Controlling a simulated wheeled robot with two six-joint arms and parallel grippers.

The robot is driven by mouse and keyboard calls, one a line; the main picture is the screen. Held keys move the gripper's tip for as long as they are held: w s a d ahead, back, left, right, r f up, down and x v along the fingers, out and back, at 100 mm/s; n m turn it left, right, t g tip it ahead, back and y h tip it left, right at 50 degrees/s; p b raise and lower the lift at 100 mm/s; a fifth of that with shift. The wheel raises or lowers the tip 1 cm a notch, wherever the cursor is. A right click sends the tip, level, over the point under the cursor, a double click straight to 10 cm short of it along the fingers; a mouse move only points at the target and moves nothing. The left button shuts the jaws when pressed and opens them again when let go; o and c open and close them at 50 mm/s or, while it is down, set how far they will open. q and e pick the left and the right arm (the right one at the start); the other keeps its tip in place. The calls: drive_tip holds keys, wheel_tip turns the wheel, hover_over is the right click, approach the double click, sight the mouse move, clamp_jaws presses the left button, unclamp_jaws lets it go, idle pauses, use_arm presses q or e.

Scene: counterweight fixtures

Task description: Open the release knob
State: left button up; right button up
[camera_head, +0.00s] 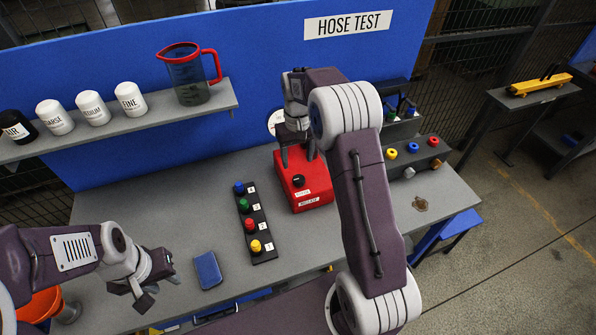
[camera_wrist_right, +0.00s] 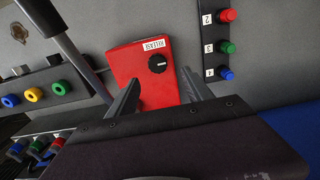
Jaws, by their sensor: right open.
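The release knob (camera_head: 298,180) is a round black knob with a pale mark, on top of a red box (camera_head: 318,188) on the grey bench. It also shows in the right wrist view (camera_wrist_right: 157,64), beside the box's white RELEASE label (camera_wrist_right: 152,44). My right gripper (camera_head: 298,156) is open above the far part of the box, its fingers pointing down. In the right wrist view its two fingers (camera_wrist_right: 161,78) stand apart on either side of the knob, with nothing between them. My left gripper (camera_head: 144,294) is low at the left, away from the box; its opening is unclear.
A black strip with several coloured buttons (camera_head: 251,226) lies left of the box. A blue flat object (camera_head: 207,270) lies near the left gripper. A shelf (camera_head: 222,98) holds a jug (camera_head: 187,80) and labelled jars. More coloured knobs (camera_head: 412,148) stand at the right.

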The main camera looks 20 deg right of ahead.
sight(299, 178)
drive_tip(key=f, duration=0.2)
drive_tip(key=f+p, duration=0.1)
drive_tip(key=f, duration=0.5)
drive_tip(key=shift+d+p, duration=0.3)
drive_tip(key=shift+p, duration=0.1)
drive_tip(key=shift+a+f, duration=0.15)
drive_tip(key=shift+f, duration=0.5)
clamp_jaws()
